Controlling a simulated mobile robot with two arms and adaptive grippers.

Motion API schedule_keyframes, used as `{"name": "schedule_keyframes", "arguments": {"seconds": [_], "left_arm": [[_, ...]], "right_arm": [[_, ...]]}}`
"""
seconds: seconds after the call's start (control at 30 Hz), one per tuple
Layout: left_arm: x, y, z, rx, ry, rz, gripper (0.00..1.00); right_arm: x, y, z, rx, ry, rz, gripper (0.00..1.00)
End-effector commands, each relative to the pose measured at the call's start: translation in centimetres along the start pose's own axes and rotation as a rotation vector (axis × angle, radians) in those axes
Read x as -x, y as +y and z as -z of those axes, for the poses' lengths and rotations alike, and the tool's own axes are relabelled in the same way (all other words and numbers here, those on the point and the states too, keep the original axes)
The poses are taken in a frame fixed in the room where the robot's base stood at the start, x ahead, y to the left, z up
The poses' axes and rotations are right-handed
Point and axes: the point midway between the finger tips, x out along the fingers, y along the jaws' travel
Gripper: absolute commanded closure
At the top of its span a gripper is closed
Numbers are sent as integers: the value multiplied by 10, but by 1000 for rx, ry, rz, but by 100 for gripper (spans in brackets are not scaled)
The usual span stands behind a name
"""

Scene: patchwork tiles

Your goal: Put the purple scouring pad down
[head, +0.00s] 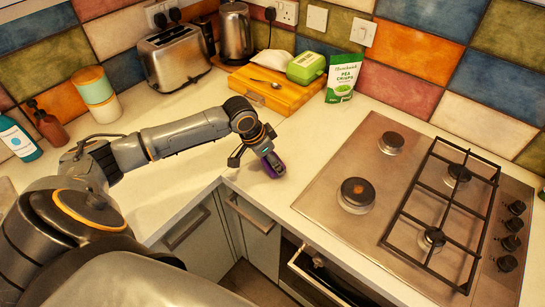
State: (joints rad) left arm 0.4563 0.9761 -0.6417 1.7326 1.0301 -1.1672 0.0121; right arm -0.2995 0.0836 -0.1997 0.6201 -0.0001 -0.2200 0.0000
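My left arm reaches in from the left, over the worktop corner. My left gripper (271,160) points down and is shut on the purple scouring pad (267,171). Only a purple edge of the pad shows beside the fingers; the rest is hidden by the gripper. The pad is at or just above the pale worktop (290,135), left of the hob; I cannot tell whether it touches. My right gripper is not in view.
The steel gas hob (330,170) lies to the right. Behind are a wooden board (262,95) with a spoon (266,83), a green box (306,67), a pea crisps bag (343,78), a toaster (175,57) and a kettle (235,35). The worktop between board and gripper is clear.

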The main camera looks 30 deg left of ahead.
Motion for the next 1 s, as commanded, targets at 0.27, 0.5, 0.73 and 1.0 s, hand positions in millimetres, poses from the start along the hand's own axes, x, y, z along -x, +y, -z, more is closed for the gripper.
{"name": "schedule_keyframes", "arguments": {"seconds": [0.27,0.5,0.73,1.0], "left_arm": [[-5,0,-2,-1,2,0,55],[-8,0,-3,-1,1,0,16],[-7,0,-3,0,1,0,7],[-1,-1,-2,-1,2,2,7]], "right_arm": [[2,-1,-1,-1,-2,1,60],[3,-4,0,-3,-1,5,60],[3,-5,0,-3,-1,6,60],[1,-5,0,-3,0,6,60]]}}
